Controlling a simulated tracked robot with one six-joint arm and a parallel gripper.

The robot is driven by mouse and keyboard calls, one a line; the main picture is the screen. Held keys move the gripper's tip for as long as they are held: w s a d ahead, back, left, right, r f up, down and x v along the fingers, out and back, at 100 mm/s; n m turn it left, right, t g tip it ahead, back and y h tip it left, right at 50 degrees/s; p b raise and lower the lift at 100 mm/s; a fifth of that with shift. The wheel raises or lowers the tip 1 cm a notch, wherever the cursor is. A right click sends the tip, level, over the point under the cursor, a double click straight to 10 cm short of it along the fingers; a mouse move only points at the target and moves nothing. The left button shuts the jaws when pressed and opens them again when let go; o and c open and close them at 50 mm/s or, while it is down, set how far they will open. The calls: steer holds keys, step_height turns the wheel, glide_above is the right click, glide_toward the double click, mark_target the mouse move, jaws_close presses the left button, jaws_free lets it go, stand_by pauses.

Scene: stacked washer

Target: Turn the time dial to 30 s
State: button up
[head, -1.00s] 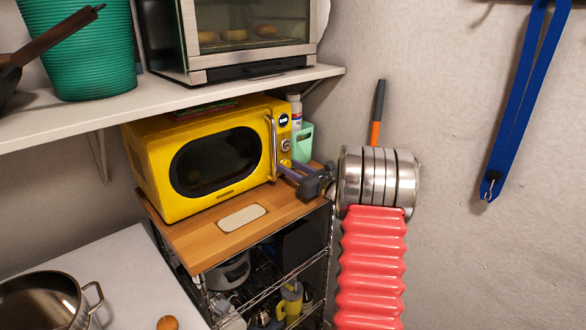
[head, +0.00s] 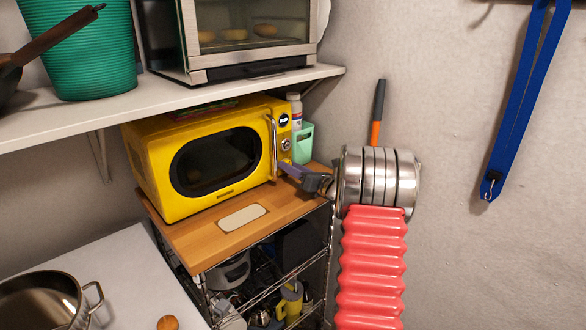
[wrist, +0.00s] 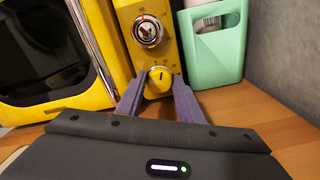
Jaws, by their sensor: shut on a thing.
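The yellow microwave (head: 158,165) stands on a wooden board, its control panel on the right. In the wrist view the panel has a chrome-rimmed knob (wrist: 148,30) above and a yellow dial (wrist: 158,80) below, with a dark pointer line and small marks around it. The marks are too small to read for sure. My gripper (wrist: 161,84) has its purple fingers on either side of the yellow dial and is shut on it. In the head view my gripper (head: 287,167) reaches the lower panel from the right and hides the yellow dial.
A mint-green container (head: 304,140) stands right of the microwave, close to my gripper. The wooden board (head: 195,245) lies below. A white shelf (head: 215,95) hangs above.

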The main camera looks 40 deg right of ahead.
steer(key=shift+d+m, duration=0.15)
steer(key=shift+m, duration=0.65)
steer(key=o, duration=1)
steer(key=s, duration=1.4)
steer(key=shift+d, duration=0.15)
steer(key=shift+o, duration=0.3)
steer(key=shift+w, duration=0.1)
